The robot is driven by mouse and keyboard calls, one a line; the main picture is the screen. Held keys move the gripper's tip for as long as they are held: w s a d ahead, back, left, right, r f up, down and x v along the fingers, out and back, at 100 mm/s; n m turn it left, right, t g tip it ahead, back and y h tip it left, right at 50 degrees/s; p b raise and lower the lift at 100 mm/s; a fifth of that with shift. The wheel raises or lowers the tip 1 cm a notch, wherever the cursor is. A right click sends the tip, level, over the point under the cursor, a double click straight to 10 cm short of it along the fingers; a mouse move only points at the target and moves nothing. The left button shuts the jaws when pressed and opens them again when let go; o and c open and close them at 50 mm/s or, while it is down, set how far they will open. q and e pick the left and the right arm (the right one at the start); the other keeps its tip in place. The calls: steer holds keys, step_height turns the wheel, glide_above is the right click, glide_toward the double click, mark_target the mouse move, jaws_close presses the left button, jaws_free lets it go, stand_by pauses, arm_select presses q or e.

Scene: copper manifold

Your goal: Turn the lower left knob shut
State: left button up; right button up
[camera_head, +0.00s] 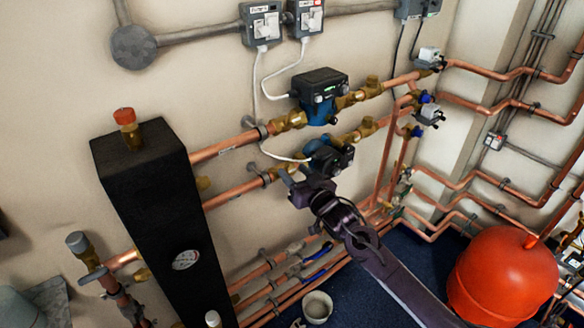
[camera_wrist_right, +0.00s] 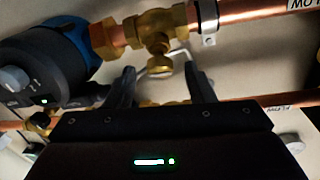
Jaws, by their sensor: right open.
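The lower left valve (camera_head: 270,175) is brass and sits on the lower copper pipe, left of the lower blue and black pump (camera_head: 328,156). In the right wrist view its round brass knob (camera_wrist_right: 159,66) shows near the top centre, hanging from the brass valve body (camera_wrist_right: 160,25). My right gripper (camera_head: 288,181) is close to this valve in the head view. In the wrist view the right gripper (camera_wrist_right: 158,75) is open, with one dark finger on each side of the knob. I cannot tell whether they touch it. My left gripper is out of view.
An upper pump (camera_head: 319,92) sits on the pipe above. A tall black box (camera_head: 150,200) stands at the left, and a red tank (camera_head: 503,274) at the lower right. A thin white cable (camera_head: 256,85) hangs by the valves. More copper pipes (camera_head: 275,290) run low on the wall.

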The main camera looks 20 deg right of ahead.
steer(key=shift+x, duration=1)
steer(key=c, duration=1)
